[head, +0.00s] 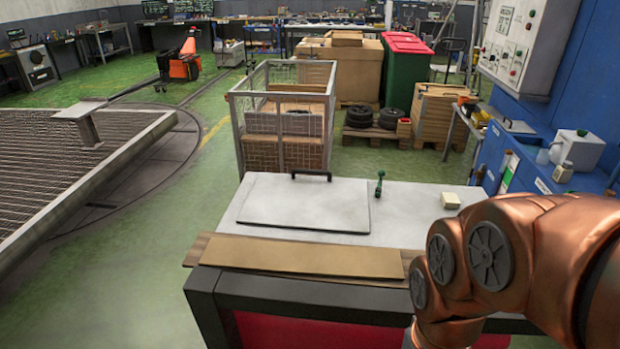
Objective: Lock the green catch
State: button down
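A small dark green upright piece, which looks like the green catch (379,184), stands on the pale top of the bench (410,205), just right of a flat grey lid or plate (305,205). The lid has a black handle (311,175) at its far edge and lies flat. The catch is too small to tell whether it is locked. My copper-coloured arm comes in from the lower right, in front of the bench. My gripper is not in view.
A brown board (305,256) lies along the bench's near edge. A small cream block (450,200) sits right of the catch. Behind stand a wire cage cart (285,115) and a green bin (405,75). A blue cabinet with bottles is at right. Green floor is open at left.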

aim_at(381, 172)
jog(key=u, duration=0.55)
jog(key=i, duration=1)
